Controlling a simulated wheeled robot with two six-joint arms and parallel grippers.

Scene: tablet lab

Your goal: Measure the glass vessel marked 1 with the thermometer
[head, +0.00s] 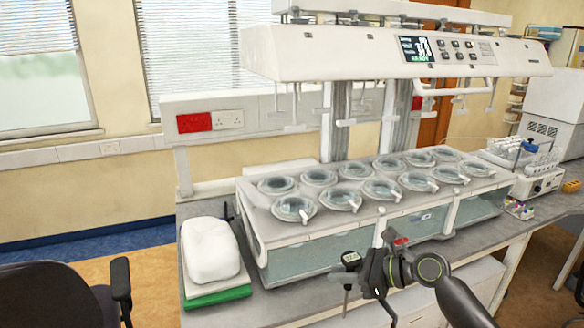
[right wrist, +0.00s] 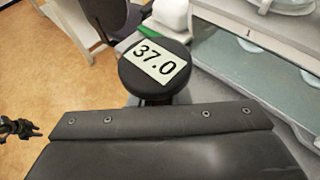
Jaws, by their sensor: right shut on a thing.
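The thermometer (head: 351,260) is held by my right gripper (head: 367,268), which is shut on it in front of the bath. Its thin probe hangs down. In the right wrist view the round black thermometer head (right wrist: 155,68) reads 37.0. Several glass vessels with lids sit in two rows in the bath; the front-left vessel (head: 294,209) is nearest the white bundle. Their numbers are too small to read in the head view. The thermometer is apart from all the vessels. A dark jointed part, perhaps my left gripper (right wrist: 20,128), shows at the left edge of the right wrist view.
The white instrument head (head: 340,55) with its hanging shafts overhangs the bath (head: 310,258). A white bundle (head: 211,250) lies on a green-edged stack at the bench's left. A tube rack (head: 540,160) stands at the right. A black chair (head: 60,295) is at the lower left.

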